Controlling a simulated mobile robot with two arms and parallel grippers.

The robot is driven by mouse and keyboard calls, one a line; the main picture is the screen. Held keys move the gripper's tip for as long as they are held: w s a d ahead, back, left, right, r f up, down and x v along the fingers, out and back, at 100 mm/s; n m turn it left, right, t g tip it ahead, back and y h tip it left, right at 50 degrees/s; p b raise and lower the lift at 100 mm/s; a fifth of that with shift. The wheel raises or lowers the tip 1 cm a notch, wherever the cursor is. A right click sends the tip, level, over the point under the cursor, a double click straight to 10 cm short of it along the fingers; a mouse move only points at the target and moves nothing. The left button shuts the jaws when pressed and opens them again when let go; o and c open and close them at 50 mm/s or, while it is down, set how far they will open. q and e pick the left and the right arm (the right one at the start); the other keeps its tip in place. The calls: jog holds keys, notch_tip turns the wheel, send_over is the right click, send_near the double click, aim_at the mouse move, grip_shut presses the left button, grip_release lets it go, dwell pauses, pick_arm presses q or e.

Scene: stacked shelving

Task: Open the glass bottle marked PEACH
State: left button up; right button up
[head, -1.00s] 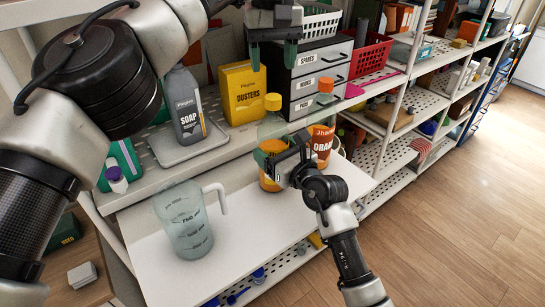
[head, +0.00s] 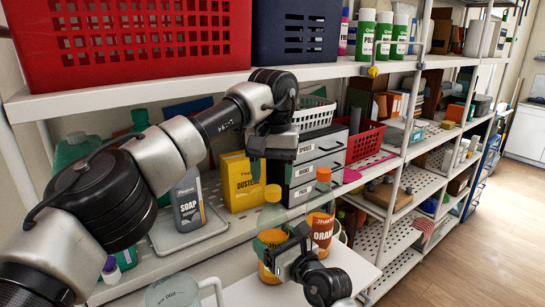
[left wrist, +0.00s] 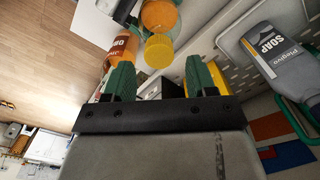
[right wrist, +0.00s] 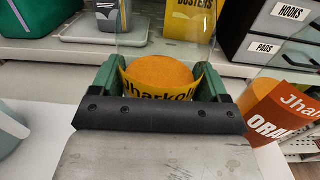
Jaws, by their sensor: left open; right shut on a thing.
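A clear glass bottle with a yellow cap (head: 272,193) and orange liquid (head: 269,270) stands upright at the front of the shelf. My right gripper (head: 278,252) is shut around its lower body. In the right wrist view its yellow label (right wrist: 160,88) reads "Jharkol..."; I cannot read PEACH. My left gripper (head: 275,170) is open and points down just above the cap. In the left wrist view the cap (left wrist: 158,50) shows ahead of and between the open fingertips (left wrist: 157,72), apart from them.
An orange bottle marked ORAN... (head: 320,228) stands close on the right. A soap bottle (head: 187,203) on a grey tray (head: 165,240), a yellow dusters box (head: 240,182) and a drawer unit (head: 318,155) stand behind. A measuring jug (head: 172,292) is front left. An upper shelf (head: 130,97) holds crates.

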aim_at(272, 187)
pick_arm(q)
jog(key=shift+f, duration=1.9)
